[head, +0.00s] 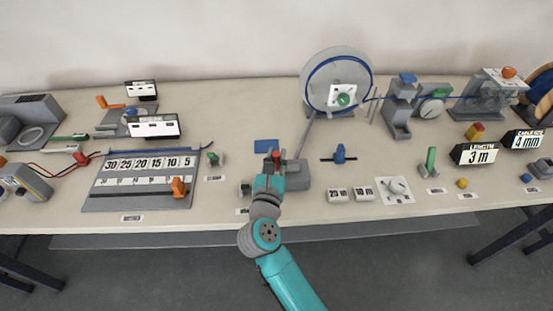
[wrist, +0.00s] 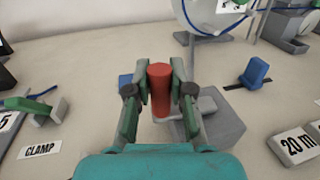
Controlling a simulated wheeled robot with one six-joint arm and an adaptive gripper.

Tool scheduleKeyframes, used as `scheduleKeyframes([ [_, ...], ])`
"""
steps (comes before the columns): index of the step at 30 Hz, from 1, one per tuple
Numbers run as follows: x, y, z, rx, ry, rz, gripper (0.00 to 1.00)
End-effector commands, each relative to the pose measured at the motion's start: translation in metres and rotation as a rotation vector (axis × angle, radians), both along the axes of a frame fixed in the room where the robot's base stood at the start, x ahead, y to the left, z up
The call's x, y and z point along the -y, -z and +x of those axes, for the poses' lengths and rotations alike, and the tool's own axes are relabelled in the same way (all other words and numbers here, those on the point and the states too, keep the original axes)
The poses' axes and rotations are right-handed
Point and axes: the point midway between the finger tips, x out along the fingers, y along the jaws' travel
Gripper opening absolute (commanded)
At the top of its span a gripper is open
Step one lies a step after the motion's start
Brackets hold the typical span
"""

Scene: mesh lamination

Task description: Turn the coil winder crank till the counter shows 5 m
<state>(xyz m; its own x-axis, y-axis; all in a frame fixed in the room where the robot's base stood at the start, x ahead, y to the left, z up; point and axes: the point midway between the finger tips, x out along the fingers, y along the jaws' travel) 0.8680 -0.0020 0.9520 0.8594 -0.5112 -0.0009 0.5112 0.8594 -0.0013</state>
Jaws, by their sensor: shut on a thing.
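The coil winder's large grey wheel (head: 316,64) stands at the back, with blue cable around its rim and a white plate with a green knob (head: 344,99) at its hub. A red crank handle (wrist: 159,88) stands upright between the fingers of my gripper (wrist: 158,75), which is shut on it. The handle sits by a grey block (head: 298,176) in front of the wheel. In the head view my gripper (head: 273,168) hides most of the crank. The length counter (head: 479,154) reads 3 m.
A blue slider (head: 340,154) stands right of the crank. A board with numbered marks (head: 150,163) and an orange clamp (head: 179,187) lies to the left. A second display (head: 524,140) reads 4 mm. Number tiles (head: 338,195) lie near the front edge.

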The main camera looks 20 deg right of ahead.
Motion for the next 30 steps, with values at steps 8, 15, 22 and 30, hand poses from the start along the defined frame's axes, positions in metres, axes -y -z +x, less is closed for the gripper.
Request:
scheduleKeyframes([
  [8, 0.0013, 0.0009, 0.0034, 0.000, 0.086, 0.000, 0.00],
  [15, 0.0015, 0.0009, 0.0032, 0.000, 0.086, 0.000, 0.00],
  [22, 0.0014, 0.0005, 0.0032, 0.001, 0.085, 0.001, 0.47],
  [30, -0.0018, 0.0006, -0.0005, 0.000, 0.084, 0.000, 0.47],
])
